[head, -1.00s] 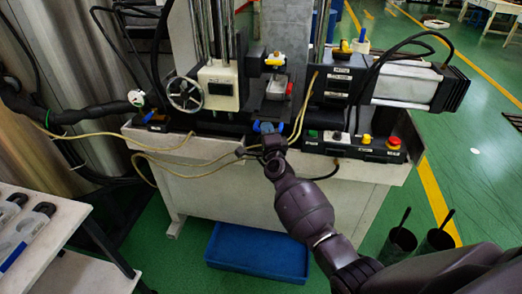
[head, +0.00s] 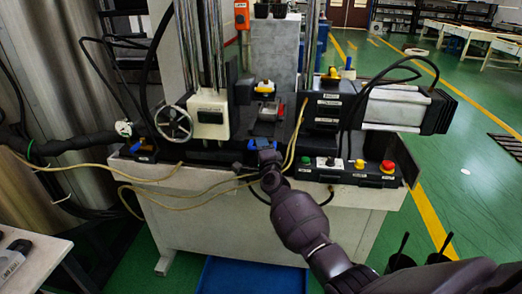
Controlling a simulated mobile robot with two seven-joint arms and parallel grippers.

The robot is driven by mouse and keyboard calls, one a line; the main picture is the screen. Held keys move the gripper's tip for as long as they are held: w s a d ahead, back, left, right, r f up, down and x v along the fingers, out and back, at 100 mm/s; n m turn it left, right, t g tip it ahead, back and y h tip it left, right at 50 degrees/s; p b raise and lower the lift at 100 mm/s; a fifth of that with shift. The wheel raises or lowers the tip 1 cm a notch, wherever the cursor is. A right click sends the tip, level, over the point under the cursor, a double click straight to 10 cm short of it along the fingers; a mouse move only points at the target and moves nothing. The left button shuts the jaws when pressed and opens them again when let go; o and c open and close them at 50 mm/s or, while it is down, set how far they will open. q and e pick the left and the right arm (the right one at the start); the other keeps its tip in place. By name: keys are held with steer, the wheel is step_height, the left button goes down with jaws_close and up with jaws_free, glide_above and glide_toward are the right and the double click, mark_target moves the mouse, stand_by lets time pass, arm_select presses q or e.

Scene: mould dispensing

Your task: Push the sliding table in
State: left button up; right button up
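The sliding table (head: 266,129) looks like a dark plate running front to back in the middle of the machine, right of the white box with the handwheel. A small yellow, white and black part (head: 265,88) sits toward its back, and a grey and red piece is in front of that. My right gripper (head: 262,146) is at the table's front end, against a blue piece there. The fingertips are small and partly hidden, so I cannot tell whether they grip it or only touch it. My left gripper is not in view.
The handwheel (head: 173,123) is on the left of the machine. A button panel (head: 347,172) with a red knob is right of my gripper. Yellow cables (head: 180,206) hang across the front. A blue bin (head: 250,277) lies on the floor below. A side table (head: 25,262) is at lower left.

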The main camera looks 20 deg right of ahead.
steer(key=shift+o, duration=0.6)
steer(key=shift+f, duration=0.15)
steer(key=shift+a, duration=0.1)
steer(key=shift+s, duration=0.1)
steer(key=shift+s+a+f, duration=0.1)
steer(key=shift+s+a, duration=0.05)
steer(key=shift+s, duration=0.35)
arm_select(q)
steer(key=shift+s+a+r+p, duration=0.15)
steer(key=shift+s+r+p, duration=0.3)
steer(key=shift+p, duration=0.5)
arm_select(e)
steer(key=v, duration=0.9)
steer(key=shift+s, duration=0.35)
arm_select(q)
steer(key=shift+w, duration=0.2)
